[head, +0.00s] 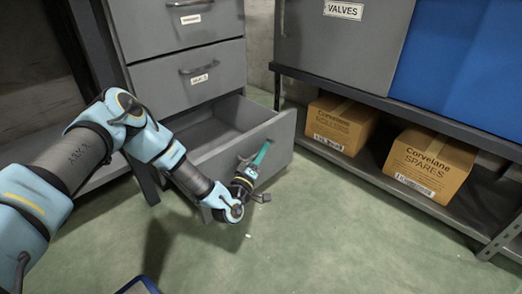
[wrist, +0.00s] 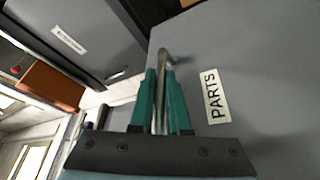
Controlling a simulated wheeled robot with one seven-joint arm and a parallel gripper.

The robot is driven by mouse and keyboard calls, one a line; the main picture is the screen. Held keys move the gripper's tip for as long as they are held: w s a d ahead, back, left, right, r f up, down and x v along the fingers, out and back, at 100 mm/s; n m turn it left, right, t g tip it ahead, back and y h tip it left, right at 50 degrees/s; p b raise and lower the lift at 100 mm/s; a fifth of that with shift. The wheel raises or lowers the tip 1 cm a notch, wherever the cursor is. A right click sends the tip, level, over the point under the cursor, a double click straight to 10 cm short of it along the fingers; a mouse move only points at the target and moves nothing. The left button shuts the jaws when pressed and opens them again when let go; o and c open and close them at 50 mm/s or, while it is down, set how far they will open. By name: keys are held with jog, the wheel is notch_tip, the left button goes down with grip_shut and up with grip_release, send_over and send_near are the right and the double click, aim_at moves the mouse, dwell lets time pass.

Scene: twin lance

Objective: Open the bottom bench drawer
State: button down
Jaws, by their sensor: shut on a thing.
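The bottom bench drawer (head: 280,143) is pulled out from the grey drawer unit in the head view, and its inside shows empty where visible. Its front with a PARTS label (wrist: 215,97) fills the right of the wrist view. My gripper (head: 262,153) is at the drawer's front. In the wrist view my gripper's green fingers (wrist: 160,95) are shut on the metal drawer handle (wrist: 162,60), one finger on each side. Most of the handle is hidden by my gripper in the head view.
Two closed drawers, the middle one (head: 175,85) and an upper one (head: 165,22), sit above. At right, a shelf holds two cardboard boxes (head: 340,122) (head: 430,165), a grey VALVES bin (head: 340,45) and a blue bin (head: 460,60). The green floor (head: 330,235) in front is mostly clear.

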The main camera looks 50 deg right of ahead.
jog(key=c, duration=0.9)
grip_release()
jog(key=p+v, duration=0.3)
jog(key=v, duration=0.7)
jog(key=shift+a+f, duration=0.15)
jog(key=shift+a, duration=0.25)
